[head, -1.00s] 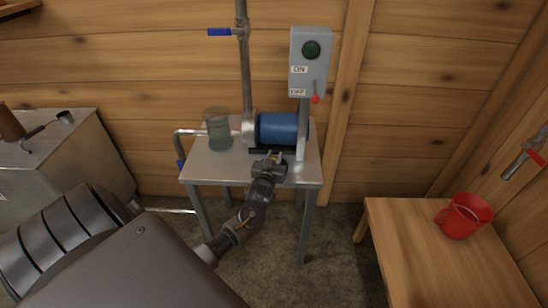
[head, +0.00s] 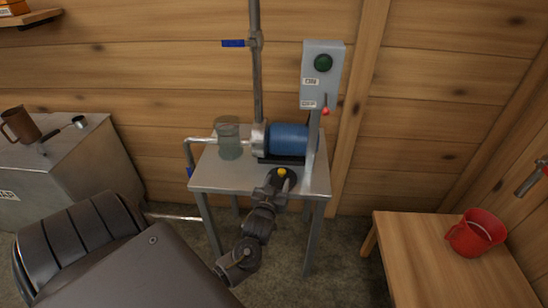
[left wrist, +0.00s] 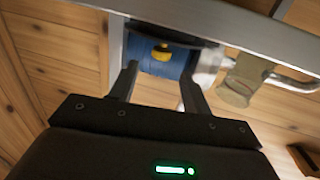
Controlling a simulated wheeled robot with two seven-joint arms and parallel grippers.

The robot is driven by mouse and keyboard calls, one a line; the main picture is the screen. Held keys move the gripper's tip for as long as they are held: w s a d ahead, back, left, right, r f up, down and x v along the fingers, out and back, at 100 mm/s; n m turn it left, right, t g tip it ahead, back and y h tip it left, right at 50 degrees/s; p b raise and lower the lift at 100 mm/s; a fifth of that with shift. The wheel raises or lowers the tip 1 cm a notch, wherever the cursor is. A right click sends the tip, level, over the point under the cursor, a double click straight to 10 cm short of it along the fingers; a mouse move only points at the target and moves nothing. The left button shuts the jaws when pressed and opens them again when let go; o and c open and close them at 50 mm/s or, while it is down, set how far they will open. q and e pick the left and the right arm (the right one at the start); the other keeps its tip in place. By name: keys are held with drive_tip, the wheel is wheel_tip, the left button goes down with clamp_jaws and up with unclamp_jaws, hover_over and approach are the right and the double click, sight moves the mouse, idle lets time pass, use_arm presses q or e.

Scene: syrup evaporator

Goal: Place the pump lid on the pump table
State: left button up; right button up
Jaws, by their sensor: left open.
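The pump lid is a dark disc with a yellow knob (head: 282,172). In the head view it shows at the front of the metal pump table (head: 210,180), just in front of the blue pump motor (head: 290,138). It looks to be on the tabletop, but the arm hides part of it. My left gripper (head: 279,178) is at the knob. In the left wrist view the fingers (left wrist: 158,82) stand apart and the yellow knob (left wrist: 161,53) shows between and beyond their tips. My right gripper is not in view.
A glass jar (head: 229,138) and pipes stand at the table's back left. A grey switch box (head: 322,75) on a post rises at the right. A wooden table (head: 425,260) with a red jug (head: 474,233) is at right. A metal cabinet (head: 75,160) is at left.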

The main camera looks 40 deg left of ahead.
use_arm(q)
drive_tip(key=shift+v, duration=1.75)
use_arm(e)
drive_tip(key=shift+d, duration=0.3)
use_arm(q)
drive_tip(key=s+d+f+m+g+h, duration=0.2)
drive_tip(key=s+f, duration=0.2)
drive_tip(key=f, duration=0.7)
drive_tip(key=s+d+f+m+g+h+p, duration=0.1)
drive_tip(key=s+d+f+m+g, duration=0.3)
drive_tip(key=f, duration=0.6)
drive_tip(key=s+d+f+n+g+h, duration=0.15)
drive_tip(key=s+f, duration=0.35)
drive_tip(key=f, duration=0.6)
drive_tip(key=s+d+f+m+g+h, duration=0.1)
drive_tip(key=s+f+g, duration=0.1)
drive_tip(key=s+f, duration=0.3)
drive_tip(key=s+d+f+m+g+h, duration=0.1)
drive_tip(key=s+f, duration=0.4)
drive_tip(key=s, duration=0.9)
drive_tip(key=s+d+f+m+g+h, duration=0.1)
drive_tip(key=s+f+g, duration=0.3)
drive_tip(key=s, duration=0.6)
drive_tip(key=shift+d+f+p, duration=0.35)
drive_tip(key=shift+d+f, duration=0.15)
drive_tip(key=shift+f, duration=0.05)
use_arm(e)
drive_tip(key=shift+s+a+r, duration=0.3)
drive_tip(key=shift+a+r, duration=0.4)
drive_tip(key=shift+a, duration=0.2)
